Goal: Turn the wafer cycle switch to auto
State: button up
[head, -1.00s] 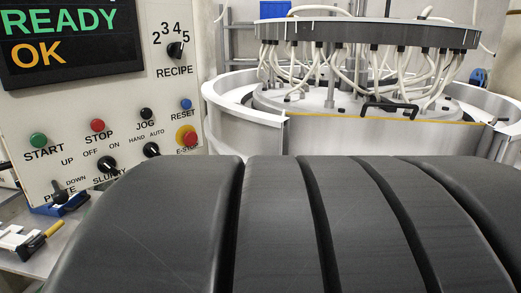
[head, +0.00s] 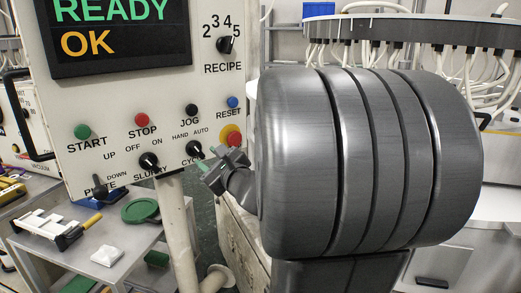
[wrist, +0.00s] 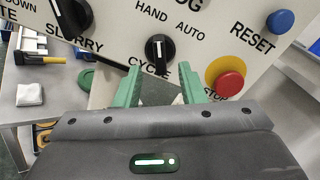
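The cycle switch (head: 194,150) is a black rotary knob on the white control panel (head: 120,95), under the HAND and AUTO labels. In the wrist view the knob (wrist: 160,48) stands just beyond the fingertips, its white mark close to upright in the picture; I cannot tell for certain which label it points at. My gripper (wrist: 159,80) has green fingers spread apart with nothing between them, below the knob and apart from it. In the head view my gripper (head: 212,170) is small, just right of and below the switch. The CYCLE label is partly covered.
The red E-stop button (wrist: 230,85) on its yellow base is close beside the right finger. The slurry knob (wrist: 72,14) is to the left, the blue reset button (wrist: 280,21) to the right. A bench (head: 45,248) with tools is below the panel.

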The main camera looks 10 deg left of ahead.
aim_at(199, 151)
jog(key=shift+x, duration=2.75)
jog(key=shift+c, duration=0.3)
grip_shut()
